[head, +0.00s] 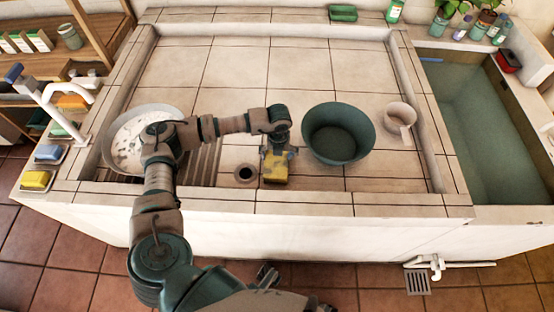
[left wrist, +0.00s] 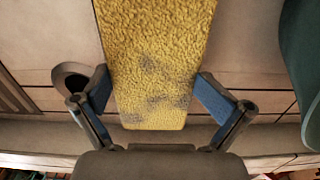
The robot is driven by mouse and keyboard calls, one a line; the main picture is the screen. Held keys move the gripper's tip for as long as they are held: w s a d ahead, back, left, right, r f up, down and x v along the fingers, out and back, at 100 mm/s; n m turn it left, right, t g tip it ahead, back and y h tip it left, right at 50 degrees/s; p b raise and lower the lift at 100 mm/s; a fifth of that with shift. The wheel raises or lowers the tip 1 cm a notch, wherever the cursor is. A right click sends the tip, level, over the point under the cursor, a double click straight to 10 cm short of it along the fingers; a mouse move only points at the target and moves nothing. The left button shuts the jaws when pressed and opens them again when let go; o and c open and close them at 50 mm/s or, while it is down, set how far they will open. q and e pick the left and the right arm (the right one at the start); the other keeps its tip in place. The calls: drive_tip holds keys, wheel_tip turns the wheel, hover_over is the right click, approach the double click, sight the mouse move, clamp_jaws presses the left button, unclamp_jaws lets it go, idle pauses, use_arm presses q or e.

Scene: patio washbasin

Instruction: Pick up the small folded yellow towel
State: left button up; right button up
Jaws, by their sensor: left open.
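The small folded yellow towel (head: 275,173) lies on the tiled counter near its front edge, just right of the round drain hole. My left gripper (head: 277,153) is right over it, pointing down, and hides part of it. In the left wrist view the towel (left wrist: 155,50) is a long fuzzy yellow block with greyish stains. The blue-padded fingers of the left gripper (left wrist: 154,95) stand apart, one on each side of the towel's near end. I cannot tell if either finger touches it.
The drain hole (head: 245,174) and a white basin (head: 118,153) are to the left. The counter's back middle is clear.

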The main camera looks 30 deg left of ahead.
sight(277, 157)
use_arm(q)
drive_tip(key=shift+s+d+f, duration=0.35)
drive_tip(key=shift+s+d, duration=0.05)
drive_tip(key=shift+d, duration=0.15)
drive_tip(key=shift+a, duration=0.1)
drive_tip(key=shift+a+f, duration=0.2)
drive_tip(key=shift+a, duration=0.35)
drive_tip(key=c, duration=0.8)
drive_tip(key=shift+s+a, duration=0.1)
drive_tip(key=shift+a, duration=0.15)
drive_tip(key=shift+r, duration=0.1)
drive_tip(key=r, duration=0.3)
drive_tip(key=r+p, duration=0.1)
drive_tip(key=shift+w+d+r, duration=0.1)
drive_tip(key=shift+w+r, duration=0.15)
drive_tip(key=shift+w, duration=0.1)
clamp_jaws()
wheel_tip(277, 157, up, 5)
drive_tip(key=shift+f+p, duration=0.2)
drive_tip(key=shift+p, duration=0.1)
drive_tip(key=shift+r, duration=0.35)
drive_tip(key=shift+d+r, duration=0.15)
drive_tip(key=shift+d, duration=0.05)
use_arm(e)
drive_tip(key=x, duration=0.4)
drive_tip(key=shift+w+a+f, duration=0.1)
drive_tip(key=shift+a+f, duration=0.05)
drive_tip(key=shift+f, duration=0.2)
